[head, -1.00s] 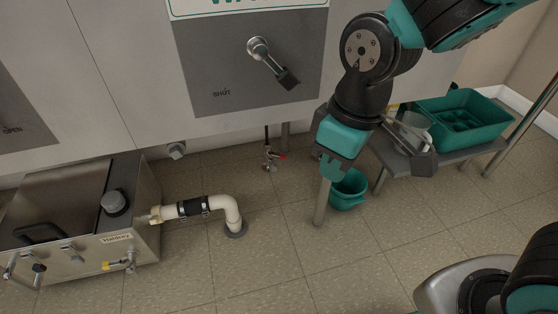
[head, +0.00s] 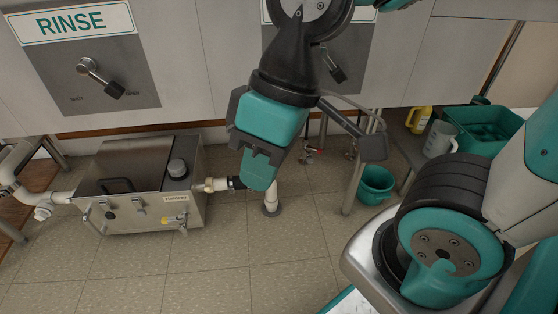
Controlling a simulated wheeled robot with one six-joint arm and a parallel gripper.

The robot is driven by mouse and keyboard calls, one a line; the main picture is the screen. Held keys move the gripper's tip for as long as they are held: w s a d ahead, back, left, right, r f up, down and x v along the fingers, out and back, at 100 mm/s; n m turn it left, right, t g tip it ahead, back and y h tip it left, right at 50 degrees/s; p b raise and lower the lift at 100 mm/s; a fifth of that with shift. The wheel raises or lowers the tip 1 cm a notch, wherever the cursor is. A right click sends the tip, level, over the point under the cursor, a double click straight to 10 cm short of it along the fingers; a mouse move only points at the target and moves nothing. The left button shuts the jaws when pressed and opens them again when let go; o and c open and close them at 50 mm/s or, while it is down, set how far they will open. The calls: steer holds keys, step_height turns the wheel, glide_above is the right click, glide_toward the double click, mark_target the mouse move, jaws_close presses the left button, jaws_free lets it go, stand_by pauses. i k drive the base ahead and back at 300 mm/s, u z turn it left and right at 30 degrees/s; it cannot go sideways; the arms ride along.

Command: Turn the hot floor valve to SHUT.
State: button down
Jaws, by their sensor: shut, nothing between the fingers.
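A small floor valve with a red handle (head: 309,154) sits low on a pipe under the sink counter, just right of my gripper in the picture. The handle is too small to tell its exact angle, and no hot or SHUT label on it can be read. A second small fitting (head: 350,153) shows to its right; its handle colour is unclear. My gripper (head: 259,176) is shut and empty, pointing down in front of the counter. It appears nearer to me than the valve, with no contact visible. It hides part of the white floor pipe.
A steel box (head: 150,212) with a pipe stands on the floor at left. A teal bucket (head: 376,186) sits beneath the counter at right. A shelf holds a teal tub (head: 484,132), a jug (head: 437,140) and a yellow bottle (head: 420,119). The front floor is clear.

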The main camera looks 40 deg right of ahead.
mark_target(309, 148)
steer(key=u, duration=0.05)
steer(key=k, duration=0.25)
steer(key=z, duration=1)
steer(key=i, duration=1)
